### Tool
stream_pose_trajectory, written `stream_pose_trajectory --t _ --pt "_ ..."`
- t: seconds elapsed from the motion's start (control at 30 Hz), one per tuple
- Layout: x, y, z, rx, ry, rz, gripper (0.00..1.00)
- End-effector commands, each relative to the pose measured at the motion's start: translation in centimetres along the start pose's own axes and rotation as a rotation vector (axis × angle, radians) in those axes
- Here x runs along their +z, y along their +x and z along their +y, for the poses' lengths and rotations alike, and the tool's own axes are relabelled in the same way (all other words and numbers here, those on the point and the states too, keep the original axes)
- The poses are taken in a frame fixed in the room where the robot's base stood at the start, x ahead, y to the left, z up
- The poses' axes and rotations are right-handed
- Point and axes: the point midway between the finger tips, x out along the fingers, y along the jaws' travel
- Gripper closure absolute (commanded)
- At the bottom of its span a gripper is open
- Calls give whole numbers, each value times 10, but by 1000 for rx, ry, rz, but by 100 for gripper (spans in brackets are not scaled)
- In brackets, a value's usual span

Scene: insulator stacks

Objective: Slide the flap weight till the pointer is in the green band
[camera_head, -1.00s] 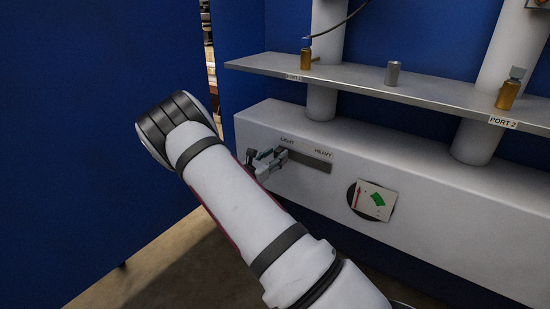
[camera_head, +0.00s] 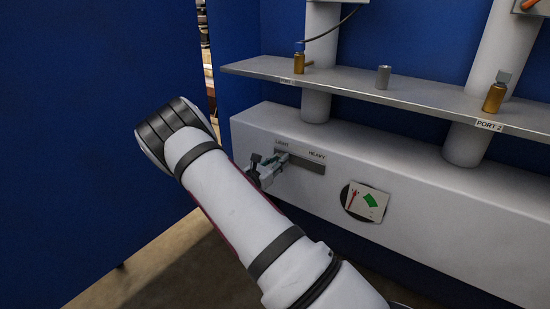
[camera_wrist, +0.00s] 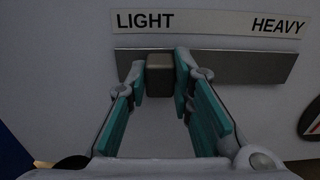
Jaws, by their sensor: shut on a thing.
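My gripper (camera_wrist: 160,85) is shut on the flap weight (camera_wrist: 160,68), a small dark block on a grey slot strip (camera_wrist: 235,66). The block sits near the LIGHT end of the strip. In the head view my gripper (camera_head: 282,160) is at the left part of the strip (camera_head: 310,167), and the block is mostly hidden by it. The dial (camera_head: 366,201) has a red pointer (camera_head: 352,199) at its left and a green band (camera_head: 370,201) to the right. The pointer is outside the green band.
A label plate (camera_wrist: 210,23) reads LIGHT and HEAVY above the strip. A metal shelf (camera_head: 430,107) with brass fittings and a grey cylinder (camera_head: 383,77) runs above the white box (camera_head: 430,210). The strip is clear toward HEAVY.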

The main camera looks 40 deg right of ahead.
Motion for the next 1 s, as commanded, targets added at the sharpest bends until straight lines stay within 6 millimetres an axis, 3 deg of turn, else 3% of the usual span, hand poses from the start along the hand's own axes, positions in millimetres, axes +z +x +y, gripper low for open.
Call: stream_pose_trajectory --t 0.27,0.3,0.37,0.77,1.0 --pt "0 0 -1 1 1 0 100" --pt "0 0 -1 1 1 0 70" --pt "0 0 -1 1 1 0 58" --pt "0 -6 0 2 1 1 58" --pt "0 -47 0 4 1 2 58"
